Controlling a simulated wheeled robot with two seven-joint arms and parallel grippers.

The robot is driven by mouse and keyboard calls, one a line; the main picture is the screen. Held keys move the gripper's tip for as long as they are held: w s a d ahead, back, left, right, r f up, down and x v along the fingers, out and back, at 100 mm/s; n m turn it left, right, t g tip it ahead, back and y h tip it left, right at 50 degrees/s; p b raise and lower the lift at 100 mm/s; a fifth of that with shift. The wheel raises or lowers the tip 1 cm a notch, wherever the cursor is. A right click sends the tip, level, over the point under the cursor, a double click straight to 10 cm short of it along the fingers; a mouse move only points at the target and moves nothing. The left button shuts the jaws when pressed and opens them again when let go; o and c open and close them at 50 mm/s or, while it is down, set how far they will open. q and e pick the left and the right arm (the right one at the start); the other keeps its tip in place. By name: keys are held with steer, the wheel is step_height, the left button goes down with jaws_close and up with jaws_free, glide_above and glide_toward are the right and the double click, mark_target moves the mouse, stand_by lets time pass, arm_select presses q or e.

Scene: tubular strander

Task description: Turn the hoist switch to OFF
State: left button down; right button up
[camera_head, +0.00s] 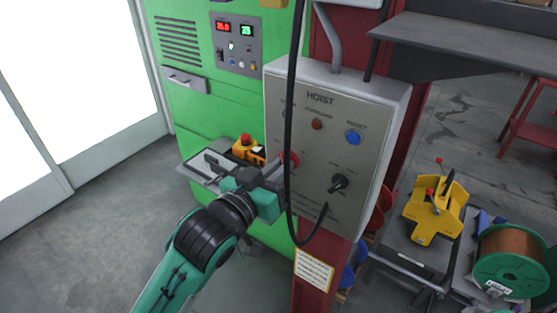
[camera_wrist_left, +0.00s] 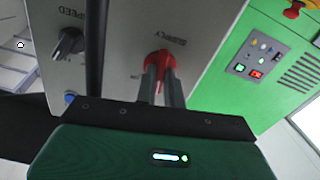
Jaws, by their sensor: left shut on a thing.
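The grey hoist box (camera_head: 333,120), labelled HOIST, hangs on a red post. Its red rotary switch (camera_head: 291,158) is at the lower left of the panel, partly hidden by a black cable and my gripper. In the left wrist view the red switch (camera_wrist_left: 160,62) sits under the word SUPPLY. My left gripper (camera_head: 280,172) reaches the panel from the left. Its fingers (camera_wrist_left: 160,82) are shut on the red switch. The switch's exact angle and position marks are too hidden to tell. My right gripper is in neither view.
A black cable (camera_head: 291,120) hangs in front of the panel. A black speed knob (camera_head: 338,182) is right of the red switch; a blue button (camera_head: 353,137) is above. A green cabinet (camera_head: 190,110) stands behind. A yellow tool (camera_head: 435,210) and wire spool (camera_head: 515,258) are at right.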

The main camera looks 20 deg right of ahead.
arm_select(q)
steer(key=shift+n+p, duration=2.75)
steer(key=shift+n, duration=0.85)
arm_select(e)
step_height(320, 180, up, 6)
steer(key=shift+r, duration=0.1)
arm_select(q)
steer(key=c, duration=1.5)
jaws_free()
steer(key=shift+a, duration=0.1)
